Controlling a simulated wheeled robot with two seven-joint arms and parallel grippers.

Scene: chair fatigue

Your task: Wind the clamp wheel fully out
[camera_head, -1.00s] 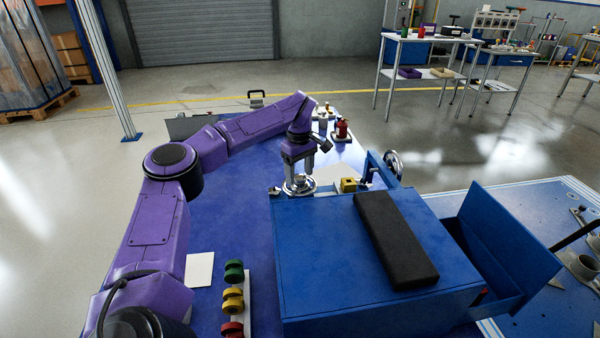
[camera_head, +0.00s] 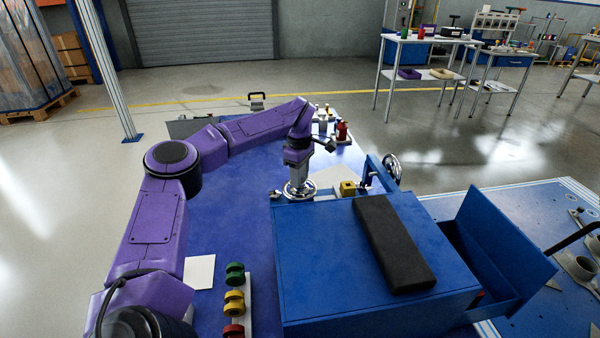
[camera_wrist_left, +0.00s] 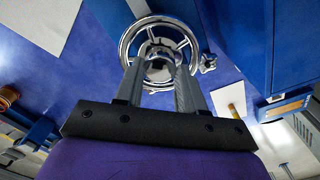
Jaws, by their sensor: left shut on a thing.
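A chrome handwheel (camera_head: 300,194), which I take for the clamp wheel, lies flat beside the back left corner of the blue box. My left gripper (camera_head: 299,180) points straight down onto its middle. In the left wrist view the spoked wheel (camera_wrist_left: 127,49) is seen from above, and my left gripper (camera_wrist_left: 160,62) is shut on its hub. The fingers cover part of the hub and the near rim. My right gripper is not in view.
The blue box (camera_head: 310,260) carries a black pad (camera_head: 393,240) and has an open compartment at right. A second chrome wheel (camera_head: 393,172) stands upright behind it, near a yellow block (camera_head: 348,187). Coloured rollers (camera_head: 234,302) sit at front left.

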